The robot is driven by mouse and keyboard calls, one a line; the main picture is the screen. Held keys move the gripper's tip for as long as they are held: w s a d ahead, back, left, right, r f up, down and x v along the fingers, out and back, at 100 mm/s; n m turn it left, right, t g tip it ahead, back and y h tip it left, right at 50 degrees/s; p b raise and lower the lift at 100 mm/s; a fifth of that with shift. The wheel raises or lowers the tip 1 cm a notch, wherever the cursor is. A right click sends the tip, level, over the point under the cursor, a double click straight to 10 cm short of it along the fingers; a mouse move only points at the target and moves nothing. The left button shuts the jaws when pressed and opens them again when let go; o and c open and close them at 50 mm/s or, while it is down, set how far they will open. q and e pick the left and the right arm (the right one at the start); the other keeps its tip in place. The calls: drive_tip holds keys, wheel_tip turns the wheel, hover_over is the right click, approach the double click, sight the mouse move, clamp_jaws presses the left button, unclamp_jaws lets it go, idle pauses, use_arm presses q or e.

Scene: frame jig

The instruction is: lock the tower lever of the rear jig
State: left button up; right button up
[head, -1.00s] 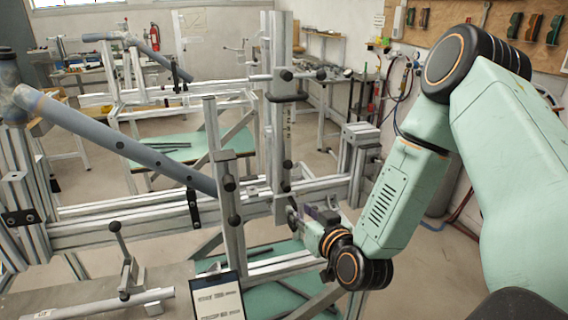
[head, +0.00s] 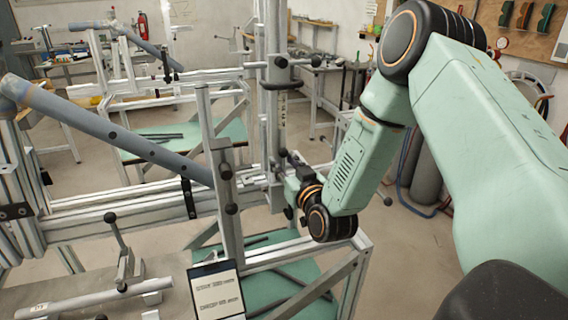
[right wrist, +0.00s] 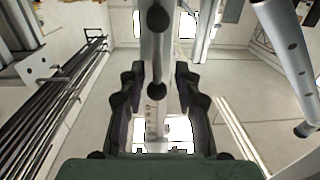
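The tall grey metal tower (head: 273,115) of a jig stands upright mid-picture in the head view. A crossbar with black knobs (head: 282,62) and a dark bar below it are on its upper part. I cannot tell for sure which piece is the tower lever. My right gripper (head: 288,163) is at the tower's lower part, partly hidden by its wrist. In the right wrist view my right gripper (right wrist: 159,90) is open; a metal post (right wrist: 157,55) with two black knobs shows in line with the gap, with no clear contact. My left gripper is out of view.
A shorter post with knobs (head: 225,172) and a sloping blue-grey tube (head: 130,145) stand left of the gripper. A clipboard (head: 216,290) and a clamp (head: 122,250) are in front. Another jig (head: 170,90) is behind.

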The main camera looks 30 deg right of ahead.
drive_tip(key=shift+d+f, duration=0.1)
drive_tip(key=shift+d, duration=0.25)
drive_tip(key=shift+w+a, duration=0.2)
drive_tip(key=shift+a, duration=0.05)
drive_tip(key=c, duration=0.4)
drive_tip(key=shift+s+d, duration=0.1)
drive_tip(key=shift+d, duration=0.1)
clamp_jaws()
drive_tip(key=shift+a, duration=0.1)
